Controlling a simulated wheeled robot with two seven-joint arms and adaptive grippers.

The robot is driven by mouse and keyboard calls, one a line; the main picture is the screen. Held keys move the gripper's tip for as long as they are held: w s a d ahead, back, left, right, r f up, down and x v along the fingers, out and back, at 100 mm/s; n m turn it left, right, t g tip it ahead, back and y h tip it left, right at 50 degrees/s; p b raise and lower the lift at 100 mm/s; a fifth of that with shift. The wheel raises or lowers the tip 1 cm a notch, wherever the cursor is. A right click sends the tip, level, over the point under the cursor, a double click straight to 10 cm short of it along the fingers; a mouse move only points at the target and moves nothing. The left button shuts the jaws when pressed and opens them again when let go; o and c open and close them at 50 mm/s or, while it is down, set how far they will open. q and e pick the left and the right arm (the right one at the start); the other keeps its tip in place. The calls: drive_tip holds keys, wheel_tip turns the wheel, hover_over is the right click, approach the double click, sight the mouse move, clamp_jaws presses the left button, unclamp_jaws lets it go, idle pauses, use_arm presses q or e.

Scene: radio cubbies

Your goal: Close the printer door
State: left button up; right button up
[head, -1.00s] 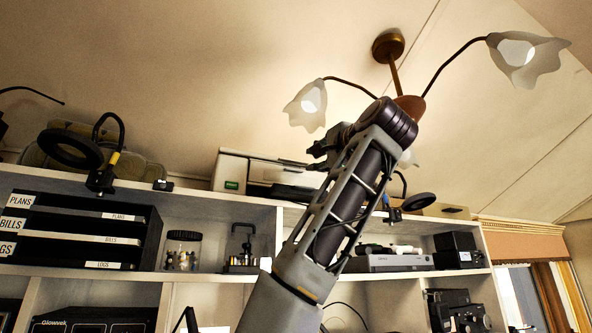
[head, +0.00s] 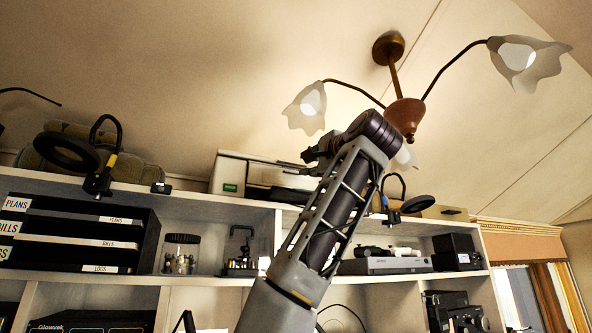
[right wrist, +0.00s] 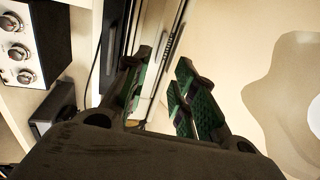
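The white printer (head: 229,174) with a green label stands on top of the shelf unit, below the ceiling. Its dark front part (head: 272,194) shows low on its right side; my right arm covers its right end, and I cannot tell how far the door is open. My right gripper (head: 312,155) is raised in front of the printer's right part, seen small and dark. In the right wrist view the fingers (right wrist: 163,75) are apart with nothing held between them. A pale, dark-edged strip (right wrist: 170,45) lies beyond the fingertips. My left gripper is not in view.
A magnifier lamp (head: 92,165) stands left of the printer and another (head: 405,203) to its right. A ceiling lamp (head: 405,112) hangs close above my right wrist. Letter trays (head: 75,232) and a grey device (head: 385,265) sit on the shelf below.

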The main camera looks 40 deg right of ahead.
sight(294, 172)
drive_tip(key=shift+p+x, duration=1.95)
drive_tip(key=shift+x, duration=3.45)
drive_tip(key=shift+r, duration=0.1)
drive_tip(key=shift+c, duration=0.4)
clamp_jaws()
